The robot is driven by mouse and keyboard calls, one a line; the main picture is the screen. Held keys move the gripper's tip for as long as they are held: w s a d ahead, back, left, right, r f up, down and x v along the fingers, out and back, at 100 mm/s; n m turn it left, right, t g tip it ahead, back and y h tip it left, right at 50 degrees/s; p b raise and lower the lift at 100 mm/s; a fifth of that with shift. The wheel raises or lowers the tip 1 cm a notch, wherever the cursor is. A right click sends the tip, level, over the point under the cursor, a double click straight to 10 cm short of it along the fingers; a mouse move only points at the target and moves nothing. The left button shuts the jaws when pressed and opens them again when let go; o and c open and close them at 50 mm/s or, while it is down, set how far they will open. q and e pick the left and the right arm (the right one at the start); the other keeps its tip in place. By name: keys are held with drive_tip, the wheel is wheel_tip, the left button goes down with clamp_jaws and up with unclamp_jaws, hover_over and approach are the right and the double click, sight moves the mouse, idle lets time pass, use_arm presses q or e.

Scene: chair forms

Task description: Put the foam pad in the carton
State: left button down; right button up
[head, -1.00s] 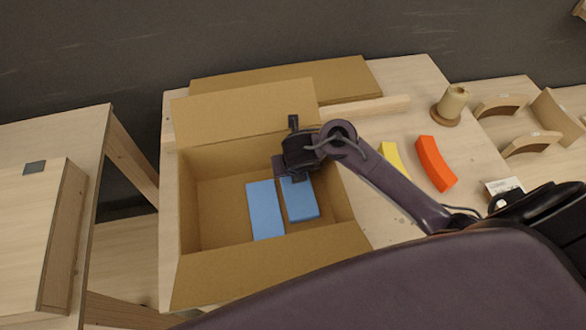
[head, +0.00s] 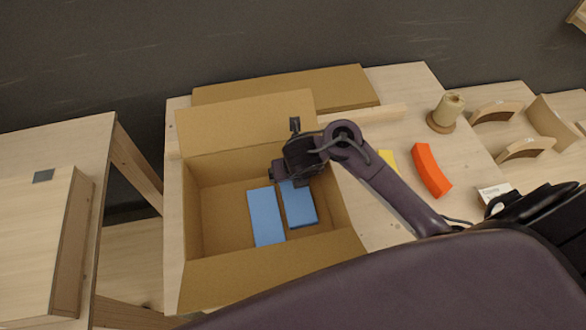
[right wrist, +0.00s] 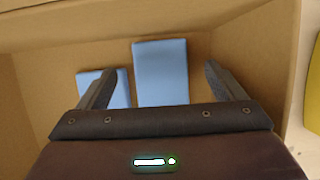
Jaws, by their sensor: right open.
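Two blue foam pads lie inside the open cardboard carton (head: 350,243), a left one (head: 265,217) and a right one (head: 300,210). My right gripper (head: 284,178) is over the carton, at the far end of the right pad, and hides that end. In the right wrist view my right gripper (right wrist: 161,70) is open. One blue pad (right wrist: 161,75) shows between its fingers, and another blue pad (right wrist: 121,92) is partly behind the left finger. I cannot tell whether the fingers touch a pad. My left gripper is not in view.
A yellow piece (head: 388,160), partly behind my arm, and an orange curved piece (head: 431,170) lie right of the carton. A wooden spool (head: 446,112) and wooden forms (head: 525,147) stand farther right. The carton's flaps are open. Another table (head: 60,140) is at left.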

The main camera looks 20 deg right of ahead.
sight(296, 194)
use_arm(q)
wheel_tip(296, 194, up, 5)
drive_tip(key=p, duration=0.4)
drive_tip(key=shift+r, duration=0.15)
use_arm(e)
drive_tip(key=v, duration=0.6)
drive_tip(key=shift+s+r, duration=0.2)
drive_tip(key=shift+r, duration=0.2)
drive_tip(key=shift+a, duration=0.1)
